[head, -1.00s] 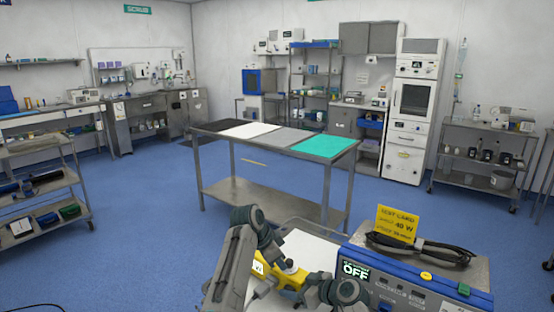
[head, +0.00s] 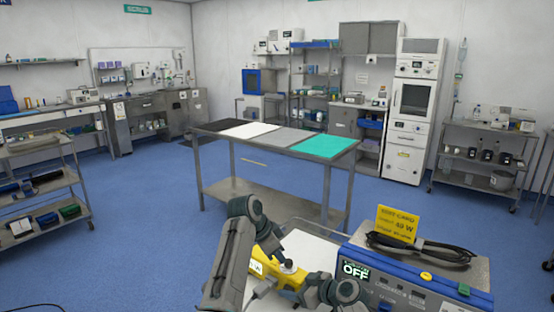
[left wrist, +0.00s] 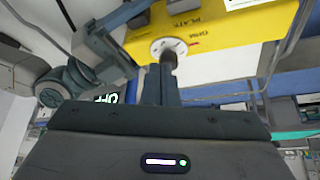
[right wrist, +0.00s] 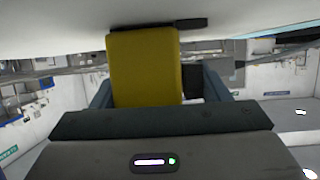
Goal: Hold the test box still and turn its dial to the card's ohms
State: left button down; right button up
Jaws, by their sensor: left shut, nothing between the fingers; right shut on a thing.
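The yellow test box (head: 292,279) is in front of me, low in the head view, its face partly covered by my arms. Its dial, a pale disc (left wrist: 157,46) with a dark knob, shows in the left wrist view. My left gripper (left wrist: 165,78) is shut and empty, its tips right at the knob; I cannot tell whether they touch it. My right gripper is shut on the test box (right wrist: 146,68), whose yellow body fills the gap between its fingers. The yellow card (head: 397,229) stands upright on the blue unit; its small print is too blurred to read.
The blue unit (head: 374,262) with a display reading OFF stands close at the right, a coiled black cable (head: 425,248) on top. A pale tray surface (head: 310,250) lies behind the box. A steel table (head: 275,140) stands farther off, with open floor around it.

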aim_at(288, 271)
pick_arm(q)
jog(key=shift+r, duration=1.5)
jog(key=shift+w+a+f, duration=0.15)
jog(key=shift+w+f, duration=0.25)
jog(key=shift+f, duration=0.6)
jog(key=shift+w+a+f, duration=0.15)
jog(key=shift+w+f, duration=0.2)
jog(key=shift+f, duration=0.65)
jog(key=shift+w+a+f, duration=0.15)
jog(key=shift+w+f, duration=0.25)
jog(key=shift+f, duration=0.6)
jog(key=shift+d, duration=0.35)
jog(key=shift+s+d, duration=0.1)
jog(key=shift+s, duration=0.25)
jog(key=shift+s+d, duration=0.35)
jog(key=shift+s, duration=0.25)
